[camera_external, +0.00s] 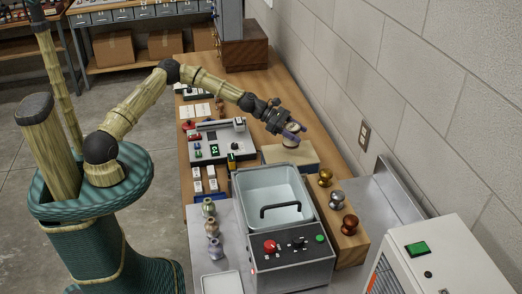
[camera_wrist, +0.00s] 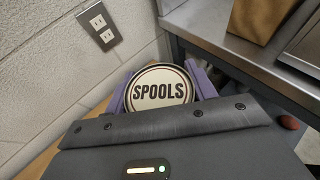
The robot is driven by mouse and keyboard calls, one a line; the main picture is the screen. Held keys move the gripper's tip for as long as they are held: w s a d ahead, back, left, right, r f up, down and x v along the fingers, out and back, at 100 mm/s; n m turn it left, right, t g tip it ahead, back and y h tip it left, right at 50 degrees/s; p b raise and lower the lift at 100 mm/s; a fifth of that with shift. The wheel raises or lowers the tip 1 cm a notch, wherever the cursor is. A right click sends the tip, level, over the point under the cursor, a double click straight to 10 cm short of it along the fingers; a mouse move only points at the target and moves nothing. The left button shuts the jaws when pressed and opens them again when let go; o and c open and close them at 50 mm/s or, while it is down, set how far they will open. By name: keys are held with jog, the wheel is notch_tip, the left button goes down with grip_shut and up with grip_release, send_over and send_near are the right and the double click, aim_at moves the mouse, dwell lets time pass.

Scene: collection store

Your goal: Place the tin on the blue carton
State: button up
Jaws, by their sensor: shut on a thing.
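My gripper (camera_external: 291,132) is shut on a round tin (camera_wrist: 160,88) with a cream lid that reads SPOOLS. Its purple fingers grip the tin from both sides in the wrist view. In the external view the tin (camera_external: 290,142) shows small and pale under my fingers, over a flat tan item (camera_external: 291,155) by the wall. I cannot tell whether the tin touches that item.
A grey open basin unit (camera_external: 236,185) with a black handle stands in front of the tan item. Several metallic knobs (camera_external: 337,199) stand to its right, vases (camera_external: 213,228) to its left. A panel device (camera_external: 224,150) lies left of my gripper. The wall (camera_external: 402,95) is close on the right.

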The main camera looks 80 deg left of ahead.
jog(key=shift+f, duration=2)
jog(key=shift+f, duration=0.2)
jog(key=o, duration=1.2)
jog(key=shift+r+p, duration=0.25)
jog(key=shift+p, duration=0.05)
jog(key=shift+s+a, duration=0.25)
jog(key=shift+s, duration=0.05)
jog(key=b+v, duration=0.2)
jog(key=v, duration=0.9)
jog(key=shift+s, duration=0.15)
